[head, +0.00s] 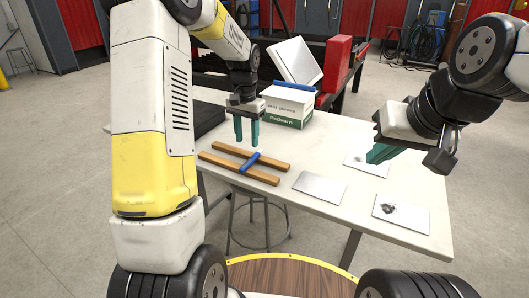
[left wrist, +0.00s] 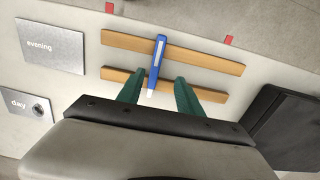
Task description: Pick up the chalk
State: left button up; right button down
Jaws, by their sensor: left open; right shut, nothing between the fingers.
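The chalk (head: 250,161) is a blue stick that lies across two parallel wooden strips (head: 225,164) on the table. In the left wrist view the chalk (left wrist: 157,62) shows a white tip pointing toward my gripper. My left gripper (head: 247,143) is open, pointing down above the strips, with green fingers. In the left wrist view its fingers (left wrist: 158,92) stand to either side of the chalk's white-tip end, with nothing gripped. My right gripper (head: 372,156) is shut and empty, raised over the right part of the table.
Metal plates lie right of the strips: a bare-looking one (head: 319,187) and others with small dark items (head: 401,213). The wrist view reads "evening" (left wrist: 50,46) and "day" (left wrist: 18,107). A white-green box (head: 288,107) stands behind; a black case (head: 207,118) lies left.

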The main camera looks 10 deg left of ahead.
aim_at(250, 160)
pick_arm(q)
jog(key=f, duration=0.7)
jog(key=shift+s+d+f, duration=0.2)
jog(key=shift+d+f, duration=0.1)
jog(key=shift+d, duration=0.05)
grip_shut()
